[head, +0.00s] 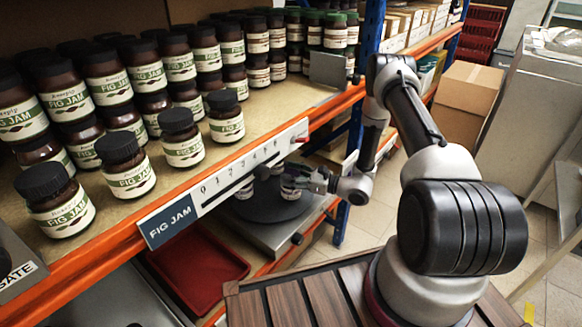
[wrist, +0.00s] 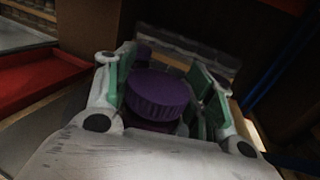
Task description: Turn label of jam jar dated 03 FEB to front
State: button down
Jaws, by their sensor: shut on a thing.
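My gripper (head: 318,180) reaches in under the upper shelf, over a round dark turntable (head: 262,208) on the lower level. In the wrist view my gripper (wrist: 172,95) has its green-padded fingers on both sides of a jar with a ribbed purple lid (wrist: 158,95) and is shut on it. That jar (head: 291,188) stands at the turntable's right side in the head view, partly behind the fingers, with a pale label showing. Another jar (head: 245,188) stands farther left, partly hidden by the shelf edge. No date is readable on any label.
Rows of dark-lidded fig jam jars (head: 126,168) fill the upper shelf, whose orange front edge (head: 110,248) overhangs the turntable. A red tray (head: 198,268) lies left of the turntable; it also shows in the wrist view (wrist: 40,82). A blue post (head: 352,165) stands close behind my arm.

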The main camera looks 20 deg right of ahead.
jog(key=shift+f, duration=0.9)
jog(key=shift+w+f, duration=0.1)
jog(key=shift+n+g+y, duration=1)
jog(key=shift+n+g, duration=0.3)
jog(key=shift+g, duration=0.4)
jog(key=shift+f, duration=0.25)
jog(key=shift+c, duration=2.4)
grip_release()
jog(key=v, duration=1.2)
jog(key=shift+o, duration=0.3)
